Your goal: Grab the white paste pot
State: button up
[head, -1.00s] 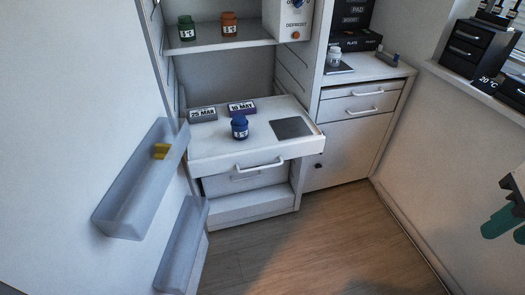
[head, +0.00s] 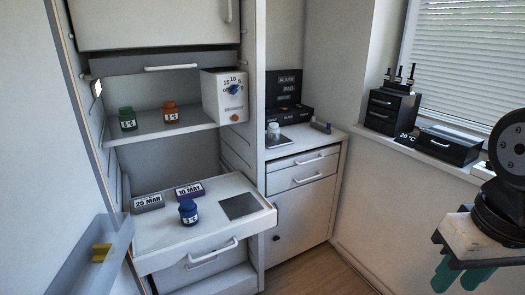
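The white paste pot (head: 273,131) is a small pale jar. It stands upright on the counter (head: 326,139) to the right of the open fridge, close to a dark flat pad. My gripper (head: 458,272) is at the lower right edge of the picture, well to the right of the pot and apart from it. Its green fingers are partly cut off by the frame, and the gap between them is not clear.
A blue pot (head: 188,212) stands on the pulled-out drawer shelf (head: 165,237). Green (head: 128,119) and orange (head: 170,113) pots stand on the shelf above. Dark boxes (head: 285,92) stand behind the white pot. The open fridge door's bin (head: 75,268) juts in at lower left.

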aim_at(272, 136)
jog(key=i, duration=1.05)
jog(key=z, duration=0.4)
jog(key=i, duration=1)
jog(key=z, duration=0.3)
